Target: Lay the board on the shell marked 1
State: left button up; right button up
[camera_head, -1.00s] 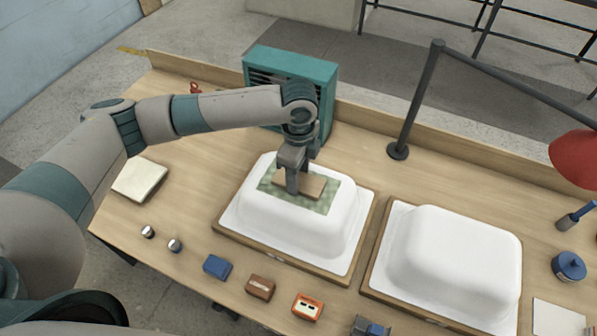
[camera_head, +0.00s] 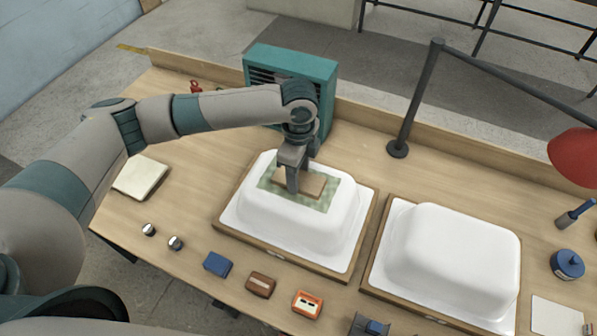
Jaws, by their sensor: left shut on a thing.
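Two white upturned bathtub shells stand on wooden bases on the table: a left shell (camera_head: 318,232) and a right shell (camera_head: 455,250). I cannot read a mark on either from here. A green patterned sheet (camera_head: 325,200) lies on top of the left shell. A small tan board (camera_head: 314,183) is on or just above that sheet; I cannot tell if it touches. My left gripper (camera_head: 293,188) points down over the left shell and is shut on the board. My right gripper is not in view.
A teal vented box (camera_head: 318,72) stands behind the left shell. A dark post (camera_head: 398,148) stands behind, between the shells. Small blocks, such as a blue one (camera_head: 217,264) and an orange one (camera_head: 308,304), line the front edge. A pale pad (camera_head: 141,176) lies left.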

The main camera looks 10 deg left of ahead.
pick_arm(q)
jog(key=shift+s+f, duration=0.1)
jog(key=shift+f, duration=0.1)
dwell(0.4)
jog(key=o, duration=1.7)
jog(key=shift+c, duration=0.2)
jog(key=shift+r, duration=0.15)
notch_tip(320, 180, up, 3)
jog(key=p, duration=0.3)
jog(key=shift+f, duration=0.2)
jog(key=shift+r+p, duration=0.7)
jog(key=shift+r, duration=1.45)
jog(key=shift+f, duration=0.1)
